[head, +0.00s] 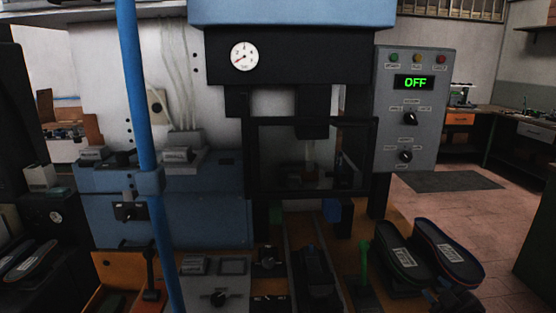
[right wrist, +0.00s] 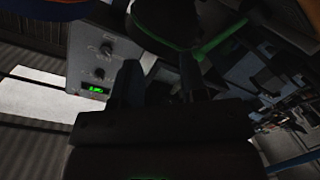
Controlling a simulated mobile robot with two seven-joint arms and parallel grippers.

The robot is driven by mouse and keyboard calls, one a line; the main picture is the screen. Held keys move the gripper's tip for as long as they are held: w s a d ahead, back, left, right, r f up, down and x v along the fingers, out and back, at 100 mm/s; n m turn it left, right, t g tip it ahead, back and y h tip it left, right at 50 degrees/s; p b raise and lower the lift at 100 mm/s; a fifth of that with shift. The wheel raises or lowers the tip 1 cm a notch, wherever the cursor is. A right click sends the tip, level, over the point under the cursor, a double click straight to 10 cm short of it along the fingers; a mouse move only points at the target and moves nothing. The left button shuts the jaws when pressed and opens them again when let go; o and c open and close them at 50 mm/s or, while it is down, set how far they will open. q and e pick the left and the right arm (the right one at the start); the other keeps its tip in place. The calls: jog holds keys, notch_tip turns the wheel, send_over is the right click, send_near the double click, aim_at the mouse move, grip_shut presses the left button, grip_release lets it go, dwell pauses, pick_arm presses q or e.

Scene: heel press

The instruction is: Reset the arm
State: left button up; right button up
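The heel press (head: 290,55) stands in the middle of the head view, with a round dial and a dark framed opening. Its grey control panel (head: 409,125) reads OFF in green; it also shows upside down in the right wrist view (right wrist: 90,60). A lever with a green handle (head: 363,262) stands upright in front of the press. My right gripper (right wrist: 160,82) has its two dark fingers apart, with nothing visible between them. A dark, green-edged thing (right wrist: 180,25) lies beyond the fingers; I cannot tell what it is. My left gripper is not seen.
Two dark shoes (head: 425,252) with white labels are at the right of the press. A blue post (head: 138,110) rises at the left before a blue cabinet (head: 215,220). A small control box (head: 217,290) is at the front. Open tiled floor (head: 475,215) lies at the right.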

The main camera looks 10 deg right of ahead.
jog(key=s+a+f+m+g+y, duration=0.1)
jog(key=s+a+f+m+g, duration=0.3)
jog(key=s+a+f, duration=1.3)
jog(key=shift+s+a+m+g, duration=0.3)
jog(key=shift+s+a+m, duration=0.55)
jog(key=shift+s+m, duration=0.3)
jog(key=shift+f, duration=0.1)
